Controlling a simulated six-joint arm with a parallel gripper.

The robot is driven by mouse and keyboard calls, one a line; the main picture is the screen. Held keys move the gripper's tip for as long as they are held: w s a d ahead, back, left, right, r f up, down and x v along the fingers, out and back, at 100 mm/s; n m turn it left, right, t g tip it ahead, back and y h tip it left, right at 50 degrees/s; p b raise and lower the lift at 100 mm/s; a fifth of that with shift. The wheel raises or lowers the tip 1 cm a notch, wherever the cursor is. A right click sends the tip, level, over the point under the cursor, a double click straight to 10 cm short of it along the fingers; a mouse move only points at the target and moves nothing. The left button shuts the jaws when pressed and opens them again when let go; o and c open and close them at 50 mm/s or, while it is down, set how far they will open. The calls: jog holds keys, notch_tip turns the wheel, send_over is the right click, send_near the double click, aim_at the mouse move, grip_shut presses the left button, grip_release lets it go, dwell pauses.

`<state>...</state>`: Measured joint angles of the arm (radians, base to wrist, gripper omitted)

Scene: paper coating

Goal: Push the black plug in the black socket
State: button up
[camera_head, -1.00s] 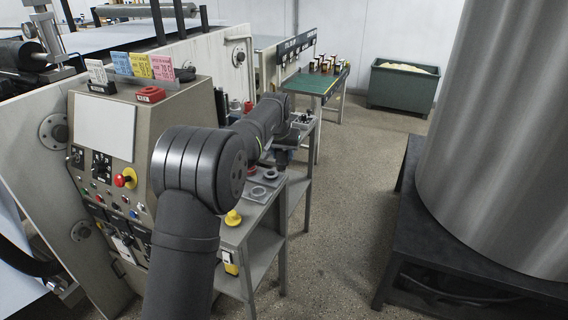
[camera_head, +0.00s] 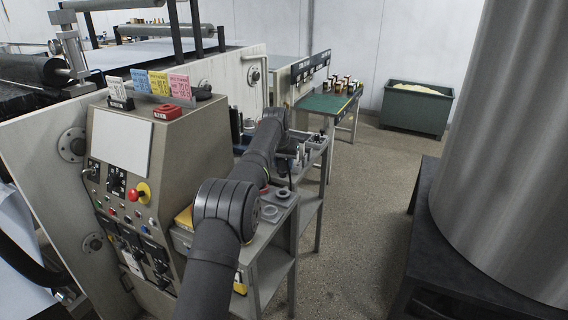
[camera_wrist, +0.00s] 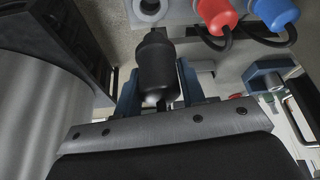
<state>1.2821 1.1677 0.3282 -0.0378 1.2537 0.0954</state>
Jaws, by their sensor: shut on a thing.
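In the wrist view my gripper (camera_wrist: 160,88) has its two blue fingers on either side of a dark plug (camera_wrist: 156,62). The plug is a black rounded body with a narrow tip pointing to the top of the picture. My gripper is shut on it. A pale grey ring (camera_wrist: 149,8) lies just beyond the plug's tip at the top edge. In the head view my arm reaches over the grey side table, and the plug and fingers cannot be made out.
A red plug (camera_wrist: 217,14) and a blue plug (camera_wrist: 276,12) with dark cables sit close to the right of the held plug. The control console (camera_head: 165,160) stands left of my arm. A large metal cylinder (camera_head: 505,140) stands at the right, with open floor (camera_head: 365,215) between.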

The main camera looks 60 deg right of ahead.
aim_at(283, 175)
jog(key=shift+f, duration=0.1)
jog(key=shift+f, duration=2.75)
jog(key=shift+f, duration=1.6)
jog(key=o, duration=1.1)
jog(key=shift+r, duration=0.1)
jog(key=v, duration=1.7)
jog(key=shift+r, duration=0.15)
jog(key=x, duration=1.7)
jog(key=shift+f, duration=0.3)
